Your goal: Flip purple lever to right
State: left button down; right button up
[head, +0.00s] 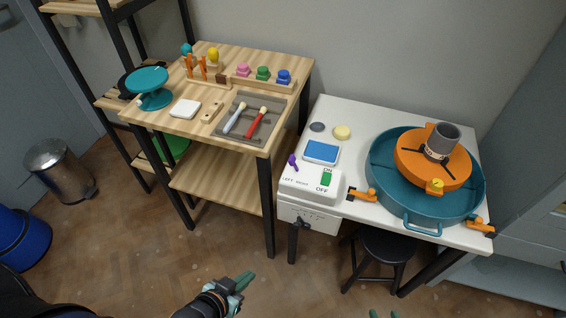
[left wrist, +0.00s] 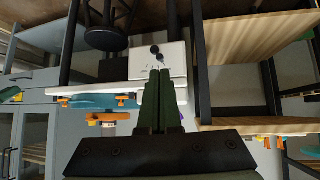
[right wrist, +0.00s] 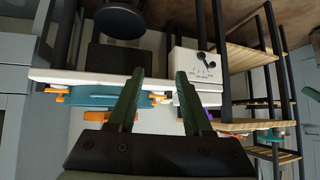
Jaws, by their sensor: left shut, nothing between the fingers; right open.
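The purple lever (head: 293,161) stands on the left side of the white control box (head: 312,187), above a "LEFT-RIGHT" label. Its knob leans towards the upper left in the head view. My left gripper (head: 246,277) is shut and empty, low in front of the tables and well apart from the lever; its closed fingers also show in the left wrist view (left wrist: 164,72). My right gripper shows only as fingertips (head: 383,314) at the bottom edge of the head view. In the right wrist view (right wrist: 156,75) it is open and empty.
A green ON/OFF switch (head: 327,178) and a blue screen (head: 322,152) are near the lever. A teal basin (head: 405,210) with an orange wheel fills the white table's right side. A wooden table (head: 225,60) with tools stands left. A black stool (head: 384,246) is below.

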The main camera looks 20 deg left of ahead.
pick_arm(q)
jog(key=w+a+f+n+t+h+b, duration=0.1)
jog(key=w+f+n+t+b, duration=0.25)
jog(key=w+n+b, duration=0.85)
pick_arm(e)
jog(key=w+a+r+n+t+y+b, duration=0.1)
jog(key=w+r+n+t+y+b, duration=0.1)
jog(key=w+r+t, duration=0.45)
pick_arm(q)
jog(key=w+a+r+n+t+h+b, duration=0.1)
jog(key=w+a+r+n+t+b, duration=0.1)
jog(key=w+r+n+t+b, duration=0.3)
jog(key=w+r+n+b, duration=0.1)
jog(key=w+n+b, duration=0.3)
jog(key=w+b, duration=0.2)
jog(key=shift+w+a+r+n+t+h+b, duration=0.2)
jog(key=shift+a+r+n+t+h+b, duration=0.15)
jog(key=shift+b, duration=1)
pick_arm(e)
notch_tip(320, 180, up, 10)
jog(key=s+a+n+t+y, duration=0.2)
jog(key=n+t+y, duration=0.4)
jog(key=n+y, duration=0.1)
jog(key=shift+s+a+r+y, duration=0.15)
jog(key=shift+a+r+y, duration=0.2)
jog(key=shift+y, duration=0.35)
